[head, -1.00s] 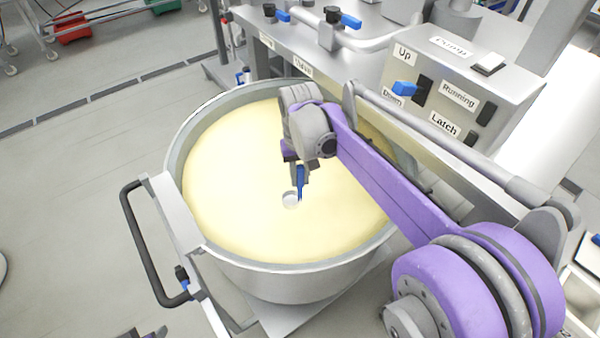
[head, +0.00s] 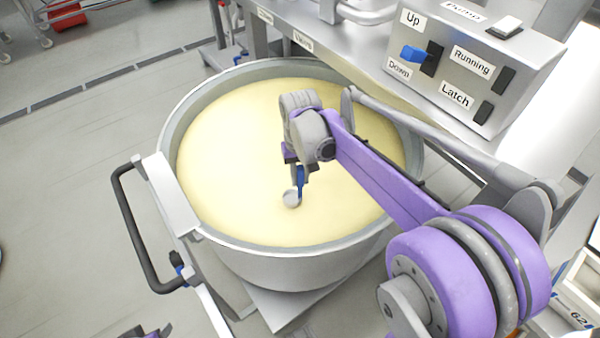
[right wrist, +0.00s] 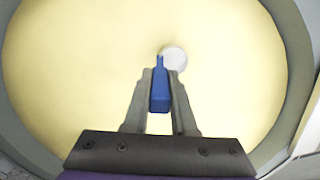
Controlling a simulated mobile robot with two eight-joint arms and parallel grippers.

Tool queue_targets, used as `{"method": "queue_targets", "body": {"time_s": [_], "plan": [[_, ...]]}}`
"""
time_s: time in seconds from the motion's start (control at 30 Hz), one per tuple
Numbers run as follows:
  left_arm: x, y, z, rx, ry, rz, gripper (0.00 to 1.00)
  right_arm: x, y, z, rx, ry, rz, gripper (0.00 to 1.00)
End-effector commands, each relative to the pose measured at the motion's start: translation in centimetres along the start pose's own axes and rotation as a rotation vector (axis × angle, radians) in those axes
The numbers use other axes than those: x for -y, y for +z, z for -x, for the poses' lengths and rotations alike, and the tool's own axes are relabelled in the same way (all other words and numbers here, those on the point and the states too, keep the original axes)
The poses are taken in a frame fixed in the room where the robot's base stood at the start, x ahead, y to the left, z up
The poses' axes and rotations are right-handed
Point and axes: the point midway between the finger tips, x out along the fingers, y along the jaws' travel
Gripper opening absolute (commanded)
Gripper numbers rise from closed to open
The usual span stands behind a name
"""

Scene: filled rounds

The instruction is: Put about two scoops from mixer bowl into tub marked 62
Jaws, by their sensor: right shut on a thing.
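The mixer bowl (head: 300,270) is a wide steel bowl holding a smooth pale-yellow mass (head: 230,150). My right gripper (head: 300,170) is over the bowl, shut on the blue handle of a scoop (head: 291,198). The scoop's round pale head also shows in the right wrist view (right wrist: 174,57), against the yellow mass. I cannot tell whether it touches the surface or holds anything. A tub marked 62 (head: 580,318) is partly seen at the lower right edge; its inside is hidden. A small part of what looks like my left gripper (head: 150,333) shows at the bottom edge, its jaws unclear.
A control box (head: 470,65) with Up, Down, Running and Latch labels stands behind the bowl at the right. A black handle (head: 135,230) on a steel bracket juts out at the bowl's left. A red bin (head: 68,18) is far back.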

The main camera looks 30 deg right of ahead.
Motion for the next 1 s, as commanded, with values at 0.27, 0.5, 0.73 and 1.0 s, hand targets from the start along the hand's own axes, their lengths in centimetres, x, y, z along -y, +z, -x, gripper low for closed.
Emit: {"method": "queue_targets", "body": {"time_s": [0.27,0.5,0.73,1.0], "plan": [[0.0,1.0,-1.6,0.006,0.0,0.0,0.5,0.0,0.0,-2.8,0.001,0.0,0.0,0.0],[0.0,1.5,-2.5,0.009,0.0,0.0,0.5,0.0,-0.1,-4.3,0.001,0.0,0.0,0.0],[0.0,1.6,-2.7,0.01,0.0,0.0,0.5,0.0,-0.1,-4.7,0.0,0.0,0.0,0.0],[0.0,1.6,-2.7,0.01,0.0,0.0,0.5,0.0,-0.1,-4.7,0.0,0.0,0.0,0.0]]}}
